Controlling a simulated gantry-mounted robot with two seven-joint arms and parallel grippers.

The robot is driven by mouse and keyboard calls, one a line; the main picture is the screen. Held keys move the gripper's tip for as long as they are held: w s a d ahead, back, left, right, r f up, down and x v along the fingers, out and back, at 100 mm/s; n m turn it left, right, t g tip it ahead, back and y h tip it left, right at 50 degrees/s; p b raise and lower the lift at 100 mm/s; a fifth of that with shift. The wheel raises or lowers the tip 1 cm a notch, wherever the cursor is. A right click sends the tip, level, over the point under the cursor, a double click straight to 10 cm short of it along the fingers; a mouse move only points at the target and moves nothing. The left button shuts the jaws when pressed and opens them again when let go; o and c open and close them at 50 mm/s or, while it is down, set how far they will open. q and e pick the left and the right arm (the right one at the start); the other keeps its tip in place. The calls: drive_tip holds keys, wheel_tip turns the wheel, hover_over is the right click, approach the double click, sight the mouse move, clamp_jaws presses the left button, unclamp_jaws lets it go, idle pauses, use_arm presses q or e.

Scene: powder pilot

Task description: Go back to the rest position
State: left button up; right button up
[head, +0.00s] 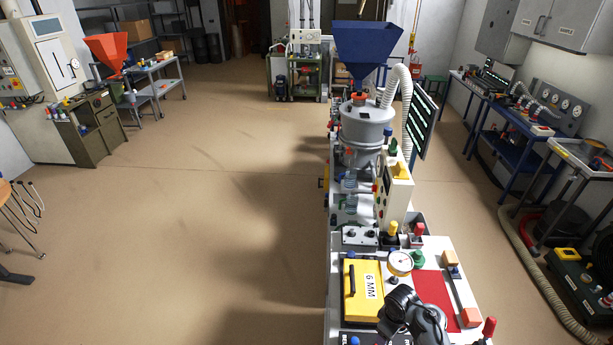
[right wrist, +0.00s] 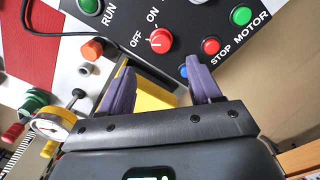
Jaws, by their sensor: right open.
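My right gripper (right wrist: 162,78) is open in the right wrist view. Its two purple fingers stand apart over the dark control panel (right wrist: 205,20) with its RUN, ON/OFF and STOP MOTOR labels. No object is clearly gripped. A yellow surface (right wrist: 158,97) shows behind and between the fingers. In the head view a dark arm end of mine (head: 408,308) is over the near end of the bench; its fingertips cannot be made out. My left gripper is in neither view.
A yellow case marked 6 MM (head: 363,290), a dial gauge (head: 400,262) and a red mat (head: 431,287) lie close by on the bench. Farther back stand a grey vessel (head: 366,122) and blue hopper (head: 362,45). The floor left of the bench (head: 220,220) is clear.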

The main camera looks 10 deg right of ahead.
drive_tip(key=s+a+r+m+t, duration=0.1)
drive_tip(key=s+a+r, duration=0.2)
drive_tip(key=s, duration=0.5)
drive_tip(key=s+a+r+m+t, duration=0.1)
drive_tip(key=s+a+r, duration=0.3)
drive_tip(key=s+r, duration=0.2)
drive_tip(key=s+a+r+m+t, duration=0.1)
drive_tip(key=s+a+r, duration=0.3)
drive_tip(key=s, duration=0.7)
drive_tip(key=shift+a+r+m, duration=0.2)
drive_tip(key=shift+a+m, duration=0.05)
drive_tip(key=shift+m, duration=0.15)
